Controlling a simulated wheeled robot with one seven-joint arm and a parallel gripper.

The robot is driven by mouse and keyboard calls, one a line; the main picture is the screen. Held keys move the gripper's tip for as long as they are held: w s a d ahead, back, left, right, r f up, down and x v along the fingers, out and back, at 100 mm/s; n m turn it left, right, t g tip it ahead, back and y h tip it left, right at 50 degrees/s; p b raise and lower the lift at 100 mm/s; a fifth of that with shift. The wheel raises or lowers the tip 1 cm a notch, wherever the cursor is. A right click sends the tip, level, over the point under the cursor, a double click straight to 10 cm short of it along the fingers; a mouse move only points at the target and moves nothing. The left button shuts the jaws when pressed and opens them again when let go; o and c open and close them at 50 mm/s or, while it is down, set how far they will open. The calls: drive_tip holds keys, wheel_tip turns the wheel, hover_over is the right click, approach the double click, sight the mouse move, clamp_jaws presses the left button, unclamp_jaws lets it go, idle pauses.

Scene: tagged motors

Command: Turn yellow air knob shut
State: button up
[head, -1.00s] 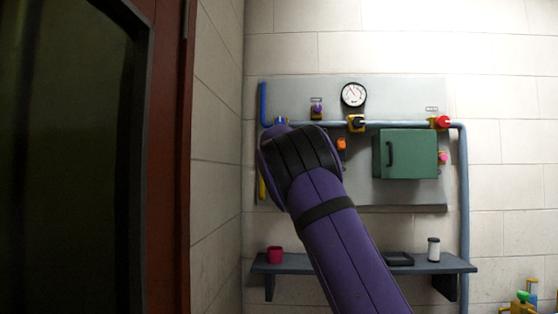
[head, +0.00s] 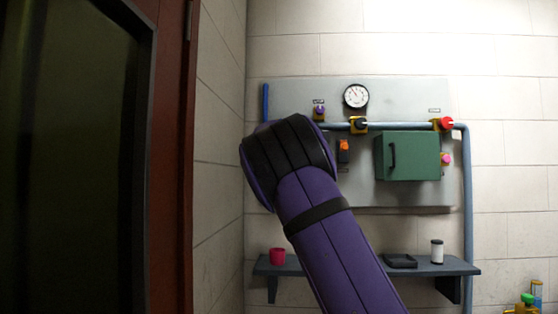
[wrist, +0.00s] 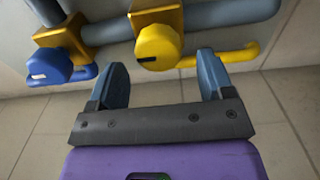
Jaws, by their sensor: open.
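The yellow air knob (wrist: 158,47) shows in the wrist view, a round knob with a dark mark on its face, on a yellow fitting (wrist: 156,14) on the grey-blue pipe (wrist: 232,12). My gripper (wrist: 163,76) is open and empty. Its two blue-grey fingers point toward the knob, one to each side of it in the picture. The knob appears just beyond the fingertips; I cannot tell the exact gap. In the head view my purple arm hides the gripper and the yellow knob.
A blue knob (wrist: 51,65) on a brass-coloured fitting sits left of the yellow one. A yellow pipe (wrist: 236,55) runs right of it. The head view shows a gauge (head: 356,96), a green box (head: 408,156), a red knob (head: 444,124) and a shelf (head: 430,268).

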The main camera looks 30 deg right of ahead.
drive_tip(key=v, duration=0.7)
idle(0.3)
drive_tip(key=shift+s, duration=0.1)
idle(0.4)
